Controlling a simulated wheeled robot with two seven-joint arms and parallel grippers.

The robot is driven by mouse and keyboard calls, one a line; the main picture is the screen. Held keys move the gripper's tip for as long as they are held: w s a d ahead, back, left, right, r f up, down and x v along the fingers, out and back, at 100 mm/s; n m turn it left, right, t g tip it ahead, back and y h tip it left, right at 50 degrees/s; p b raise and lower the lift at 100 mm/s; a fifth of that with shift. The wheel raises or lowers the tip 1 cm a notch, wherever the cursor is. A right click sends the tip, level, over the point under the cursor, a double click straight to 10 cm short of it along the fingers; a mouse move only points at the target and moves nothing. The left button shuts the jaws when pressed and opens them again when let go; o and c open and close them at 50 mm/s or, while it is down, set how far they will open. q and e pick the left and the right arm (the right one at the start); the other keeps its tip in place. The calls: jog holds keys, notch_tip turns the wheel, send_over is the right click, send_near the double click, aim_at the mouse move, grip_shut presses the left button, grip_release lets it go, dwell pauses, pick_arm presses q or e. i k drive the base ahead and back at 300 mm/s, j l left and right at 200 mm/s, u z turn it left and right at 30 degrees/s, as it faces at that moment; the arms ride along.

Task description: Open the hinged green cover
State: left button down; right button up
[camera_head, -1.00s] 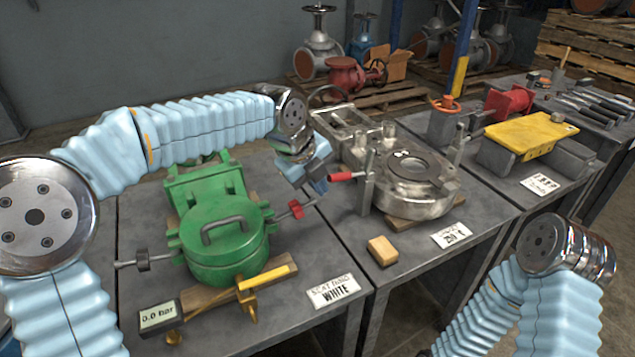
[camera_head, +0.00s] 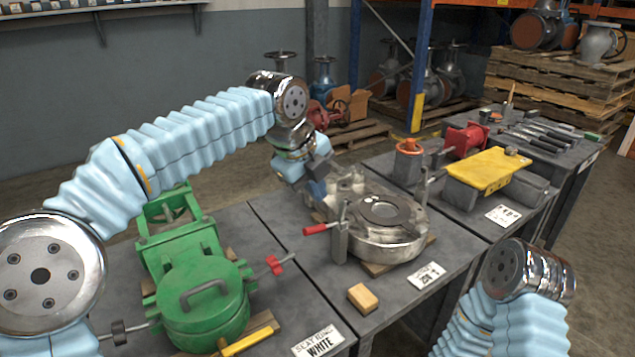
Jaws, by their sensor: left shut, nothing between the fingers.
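The green cover (camera_head: 205,292) is a round lid with a grey arched handle (camera_head: 203,291) on top. It lies flat and closed on the green housing (camera_head: 170,240) at the lower left. A red-handled clamp rod (camera_head: 274,265) sticks out at its right and a dark-knobbed rod (camera_head: 119,332) at its left. My left gripper (camera_head: 318,190) is shut and empty. It is above and right of the green cover, beside the metal flanged body, partly hidden by its own wrist. My right gripper is out of view; only my right arm shows at the lower right.
A silver flanged body (camera_head: 375,225) with a red-handled clamp (camera_head: 318,229) stands on the middle table. A wooden block (camera_head: 362,298) lies in front of it. A yellow plate (camera_head: 488,169) sits farther right. Bare tabletop (camera_head: 285,245) separates the green housing from the flanged body.

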aim_at(195, 275)
jog(key=k, duration=1)
